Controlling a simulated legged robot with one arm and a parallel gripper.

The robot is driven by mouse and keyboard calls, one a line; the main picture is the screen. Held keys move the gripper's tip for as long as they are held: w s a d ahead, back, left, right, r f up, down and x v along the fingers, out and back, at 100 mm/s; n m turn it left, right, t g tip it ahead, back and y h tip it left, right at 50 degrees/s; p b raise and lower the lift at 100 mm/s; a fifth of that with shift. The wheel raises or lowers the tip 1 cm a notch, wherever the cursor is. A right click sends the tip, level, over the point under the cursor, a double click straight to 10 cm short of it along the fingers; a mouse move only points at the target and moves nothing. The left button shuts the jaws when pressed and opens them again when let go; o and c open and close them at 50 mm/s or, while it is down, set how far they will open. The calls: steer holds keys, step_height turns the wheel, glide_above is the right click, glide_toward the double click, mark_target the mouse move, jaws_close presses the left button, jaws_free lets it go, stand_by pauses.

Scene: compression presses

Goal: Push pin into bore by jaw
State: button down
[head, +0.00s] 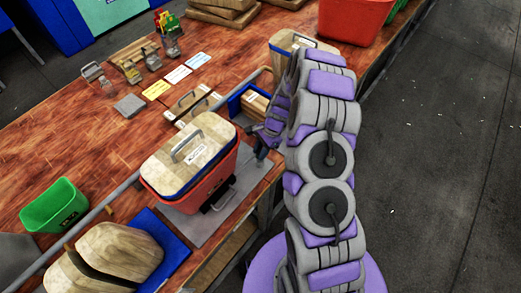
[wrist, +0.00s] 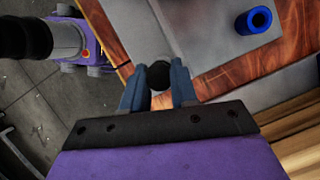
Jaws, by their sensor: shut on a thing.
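My gripper (wrist: 158,80) shows in the wrist view with its two blue fingers shut on a dark round-ended piece (wrist: 159,74), seemingly the pin. A grey rounded part shows just behind it; how the two join is hidden. A blue hollow cylinder (wrist: 256,20) with a dark opening stands on a grey plate (wrist: 205,30), apart from my fingers, up and to the right. I cannot tell if this is the bore. In the head view my gripper (head: 262,147) is beside the red press (head: 212,180) with a wooden lid, near the table edge; the pin is too small to make out.
The wooden table (head: 95,150) carries a green bin (head: 55,205), wooden blocks on a blue mat (head: 170,240), a blue tray (head: 236,103) with wood in it, and coloured cards (head: 178,74). A red bin (head: 355,18) stands at the back. Open floor lies right of my arm.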

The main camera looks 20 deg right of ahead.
steer(key=shift+f, duration=0.85)
steer(key=c, duration=0.8)
jaws_free()
steer(key=shift+d, duration=0.1)
steer(key=shift+w+r, duration=0.1)
steer(key=shift+w, duration=0.05)
steer(key=shift+w+d+r, duration=0.15)
steer(key=shift+r, duration=0.3)
steer(key=v, duration=1.6)
steer(key=shift+s+d+p, duration=0.15)
steer(key=shift+s+p, duration=0.1)
steer(key=shift+p, duration=0.15)
